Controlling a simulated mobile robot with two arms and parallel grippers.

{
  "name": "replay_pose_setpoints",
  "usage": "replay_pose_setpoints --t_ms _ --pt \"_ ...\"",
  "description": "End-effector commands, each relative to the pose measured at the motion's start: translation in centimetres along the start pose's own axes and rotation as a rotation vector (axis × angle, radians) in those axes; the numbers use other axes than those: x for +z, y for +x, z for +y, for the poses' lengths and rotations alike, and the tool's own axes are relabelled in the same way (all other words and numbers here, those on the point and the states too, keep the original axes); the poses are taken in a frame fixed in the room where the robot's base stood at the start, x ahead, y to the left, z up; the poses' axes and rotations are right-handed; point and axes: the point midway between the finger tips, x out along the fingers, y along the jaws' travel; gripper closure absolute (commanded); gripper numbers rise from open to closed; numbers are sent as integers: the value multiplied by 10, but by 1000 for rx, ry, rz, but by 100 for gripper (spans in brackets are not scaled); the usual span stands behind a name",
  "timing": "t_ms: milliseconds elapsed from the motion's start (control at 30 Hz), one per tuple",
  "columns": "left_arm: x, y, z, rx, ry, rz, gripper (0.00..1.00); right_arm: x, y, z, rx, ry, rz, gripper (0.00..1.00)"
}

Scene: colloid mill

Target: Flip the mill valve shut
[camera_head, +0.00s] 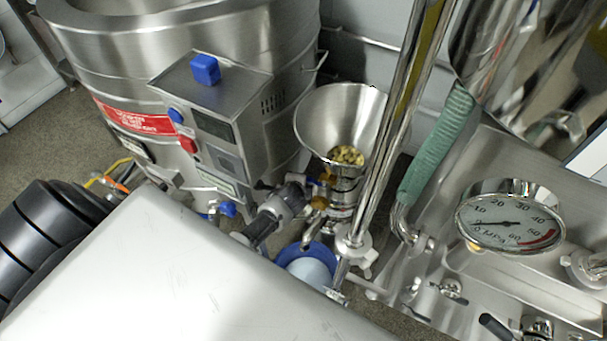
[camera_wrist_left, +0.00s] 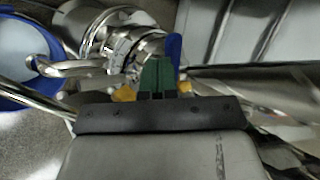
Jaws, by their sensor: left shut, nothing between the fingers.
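The mill stands under a steel funnel hopper (camera_head: 345,110) in the head view, with its metal body (camera_head: 342,198) below. In the left wrist view, a blue valve lever (camera_wrist_left: 173,48) stands upright by the shiny metal pipe fittings (camera_wrist_left: 130,45). My left gripper (camera_wrist_left: 157,76) has its green fingers together, with nothing between them. The fingers are just left of the lever and overlap its lower part in the picture; I cannot tell whether they touch it. In the head view the lever is not clear among the fittings. My right gripper is not in view.
A blue-rimmed bucket (camera_head: 306,262) stands below the mill; it also shows in the left wrist view (camera_wrist_left: 22,50). A large steel tank with a control box (camera_head: 215,125) is behind left. A steel pole (camera_head: 398,120) and a pressure gauge (camera_head: 508,222) are on the right.

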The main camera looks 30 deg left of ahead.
Motion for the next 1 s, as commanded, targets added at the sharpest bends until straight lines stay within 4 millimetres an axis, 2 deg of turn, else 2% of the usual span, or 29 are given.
replay_pose_setpoints --t_ms 733,867,1000 --pt "3 2 -5 -3 -2 -4 100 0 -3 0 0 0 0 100" --pt "2 -7 -16 -7 -1 -2 100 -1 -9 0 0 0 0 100" --pt "2 -27 -34 -6 0 0 100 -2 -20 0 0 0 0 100"
